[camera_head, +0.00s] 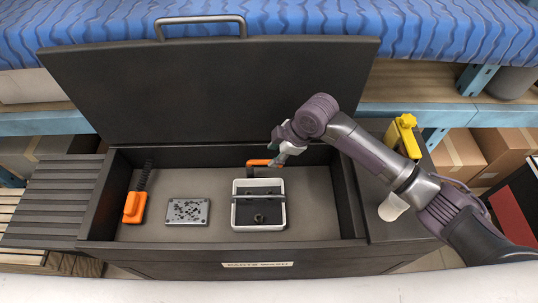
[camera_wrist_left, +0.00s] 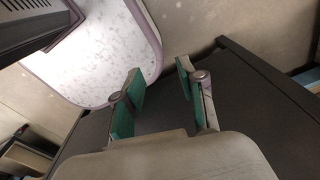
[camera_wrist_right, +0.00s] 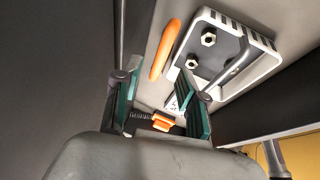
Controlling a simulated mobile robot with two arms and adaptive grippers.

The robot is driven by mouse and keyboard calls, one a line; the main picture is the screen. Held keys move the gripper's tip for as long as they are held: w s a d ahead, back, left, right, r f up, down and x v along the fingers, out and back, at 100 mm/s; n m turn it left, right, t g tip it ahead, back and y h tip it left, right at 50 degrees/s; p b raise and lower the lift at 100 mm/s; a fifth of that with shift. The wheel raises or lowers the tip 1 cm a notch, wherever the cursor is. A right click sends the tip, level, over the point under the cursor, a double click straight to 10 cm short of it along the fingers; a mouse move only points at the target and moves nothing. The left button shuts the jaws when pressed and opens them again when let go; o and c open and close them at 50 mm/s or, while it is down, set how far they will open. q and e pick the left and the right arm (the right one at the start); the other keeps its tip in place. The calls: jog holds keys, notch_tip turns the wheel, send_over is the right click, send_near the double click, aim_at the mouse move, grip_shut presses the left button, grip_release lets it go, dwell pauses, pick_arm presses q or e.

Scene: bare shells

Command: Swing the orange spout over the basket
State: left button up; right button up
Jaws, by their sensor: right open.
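The orange spout (camera_head: 259,162) is a bent tube at the back of the basin, just behind the basket. It also shows as an orange rod in the right wrist view (camera_wrist_right: 165,48), beside the basket's edge. The basket (camera_head: 236,216) is a white-rimmed box with a dark inside, and the right wrist view shows nuts in it (camera_wrist_right: 243,42). My right gripper (camera_head: 289,154) is open, close to the spout's right end; whether they touch cannot be told. My left gripper (camera_wrist_left: 160,78) is open and empty, and is out of the head view.
The dark basin holds an orange-handled tool (camera_head: 134,208) at left and a metal plate (camera_head: 187,211) with dark specks. The raised lid (camera_head: 210,95) stands behind. A yellow object (camera_head: 401,130) sits at the basin's right. Bare basin floor (camera_head: 318,215) lies right of the basket.

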aim_at(267, 161)
jog(key=x, duration=0.3)
jog(key=shift+a+f, duration=0.15)
jog(key=shift+f, duration=0.1)
jog(key=shift+a+f, duration=0.1)
jog(key=shift+f, duration=0.2)
grip_shut()
pick_arm(q)
jog(key=shift+w+d+r, duration=0.1)
jog(key=shift+w+r, duration=0.15)
jog(key=shift+w, duration=0.35)
jog(key=shift+w+r, duration=0.2)
jog(key=shift+w, duration=0.35)
jog(key=shift+w, duration=0.15)
